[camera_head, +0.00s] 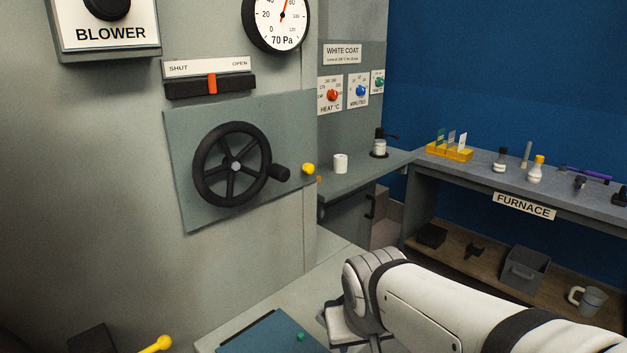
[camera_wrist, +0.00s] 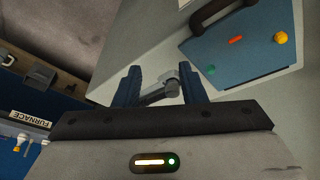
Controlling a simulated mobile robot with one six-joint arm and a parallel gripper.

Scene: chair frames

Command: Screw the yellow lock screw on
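The yellow lock screw (camera_head: 309,169) shows as a small yellow knob at the right edge of the handwheel's plate, beside the black handwheel (camera_head: 232,165). Whether it is threaded in cannot be told. My gripper's fingers are hidden behind my white arm in the head view. In the wrist view my gripper (camera_wrist: 160,84) has its two blue fingers wide apart. A grey and dark cylindrical piece (camera_wrist: 158,92) shows between or beyond them; contact cannot be told. The lock screw is not identifiable in the wrist view.
A blue panel (camera_wrist: 236,48) has a green button, a red mark, a yellow-orange knob (camera_wrist: 281,38) and a black handle. A yellow-tipped lever (camera_head: 160,343) is at bottom left. A white cup (camera_head: 340,163) stands on the shelf. The furnace bench (camera_head: 480,170) is at right.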

